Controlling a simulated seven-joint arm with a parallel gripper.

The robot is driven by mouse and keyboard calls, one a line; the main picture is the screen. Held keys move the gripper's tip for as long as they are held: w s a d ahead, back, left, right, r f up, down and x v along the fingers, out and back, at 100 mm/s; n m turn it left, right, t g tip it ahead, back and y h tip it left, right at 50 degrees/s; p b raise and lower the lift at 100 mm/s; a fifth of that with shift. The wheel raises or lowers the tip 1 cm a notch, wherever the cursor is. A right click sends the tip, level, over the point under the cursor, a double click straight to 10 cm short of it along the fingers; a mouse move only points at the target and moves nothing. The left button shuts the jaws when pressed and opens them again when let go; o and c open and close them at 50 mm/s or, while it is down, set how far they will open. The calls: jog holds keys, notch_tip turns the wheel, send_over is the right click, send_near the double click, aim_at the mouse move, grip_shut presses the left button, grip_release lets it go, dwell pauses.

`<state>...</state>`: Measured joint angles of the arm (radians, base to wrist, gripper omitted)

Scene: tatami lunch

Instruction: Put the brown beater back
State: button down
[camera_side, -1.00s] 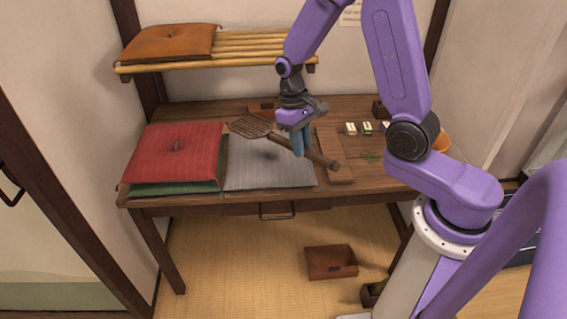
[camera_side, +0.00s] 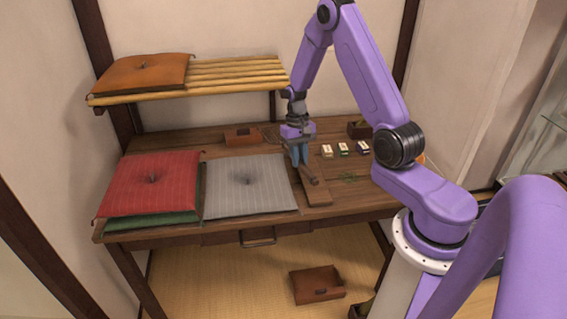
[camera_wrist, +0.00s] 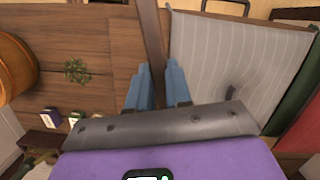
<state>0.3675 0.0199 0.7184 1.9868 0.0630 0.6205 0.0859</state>
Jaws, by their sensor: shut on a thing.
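The brown beater (camera_side: 310,175) is in my gripper (camera_side: 299,162), its handle pointing to the front of the table over or on a flat wooden board (camera_side: 318,194). Its woven head is mostly hidden behind my gripper, towards the back. In the wrist view the brown handle (camera_wrist: 152,42) runs up between the blue fingertips of my gripper (camera_wrist: 157,72), which are shut on it. I cannot tell whether the beater touches the board.
A grey cushion (camera_side: 245,190) lies close to the left, then a red cushion (camera_side: 150,183) on a green one (camera_side: 155,222). Small tins (camera_side: 344,149) and a green sprig (camera_side: 350,177) lie to the right. A bamboo shelf (camera_side: 235,72) overhangs the back left. A small box (camera_side: 317,285) is on the floor.

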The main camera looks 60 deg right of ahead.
jog(key=s+d+f+m, duration=0.1)
jog(key=d+f+m, duration=0.25)
jog(key=d, duration=0.45)
jog(key=shift+n, duration=0.25)
jog(key=shift+s+f, duration=0.2)
jog(key=shift+f, duration=4)
jog(key=c, duration=1)
grip_release()
jog(key=shift+o, duration=0.2)
jog(key=shift+d+r, duration=0.1)
jog(key=shift+r, duration=0.05)
